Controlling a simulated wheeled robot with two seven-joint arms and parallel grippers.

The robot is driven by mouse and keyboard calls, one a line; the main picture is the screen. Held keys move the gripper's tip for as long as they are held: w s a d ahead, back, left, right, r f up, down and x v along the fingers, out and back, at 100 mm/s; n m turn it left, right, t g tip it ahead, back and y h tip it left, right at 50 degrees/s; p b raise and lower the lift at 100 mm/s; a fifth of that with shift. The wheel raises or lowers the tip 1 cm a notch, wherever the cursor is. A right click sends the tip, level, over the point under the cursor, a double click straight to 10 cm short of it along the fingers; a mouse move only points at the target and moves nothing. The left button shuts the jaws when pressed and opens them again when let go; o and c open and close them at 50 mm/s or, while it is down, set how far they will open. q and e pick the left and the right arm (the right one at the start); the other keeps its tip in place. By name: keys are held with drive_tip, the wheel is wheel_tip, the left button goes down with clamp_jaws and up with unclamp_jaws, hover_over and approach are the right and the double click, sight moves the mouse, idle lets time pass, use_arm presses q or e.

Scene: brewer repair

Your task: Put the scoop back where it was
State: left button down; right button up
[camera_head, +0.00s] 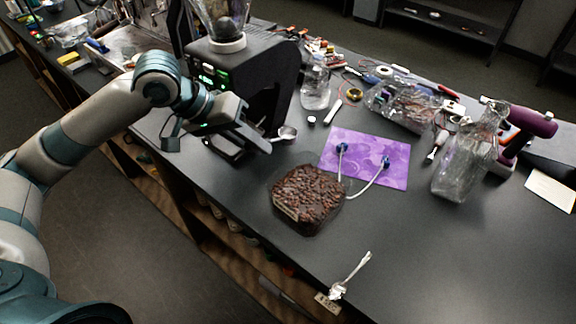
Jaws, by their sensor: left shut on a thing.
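A small metal scoop (287,132) with a round bowl shows at the tip of my left gripper (262,145). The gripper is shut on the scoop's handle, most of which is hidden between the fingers. It is low beside the front of the black brewer (245,75), left of the purple mat. I cannot tell whether the scoop touches the table. My right gripper is not in view.
Another spoon-like metal piece (350,275) lies near the table's front edge. A glass jar (315,88) and tools crowd the back.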

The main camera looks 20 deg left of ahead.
use_arm(q)
drive_tip(key=shift+f, duration=0.35)
wheel_tip(320, 180, down, 6)
drive_tip(key=shift+w+r+p, duration=0.1)
drive_tip(key=shift+r+p, duration=0.05)
drive_tip(key=shift+p, duration=0.4)
drive_tip(key=shift+f+p, duration=0.35)
drive_tip(key=shift+f, duration=1.6)
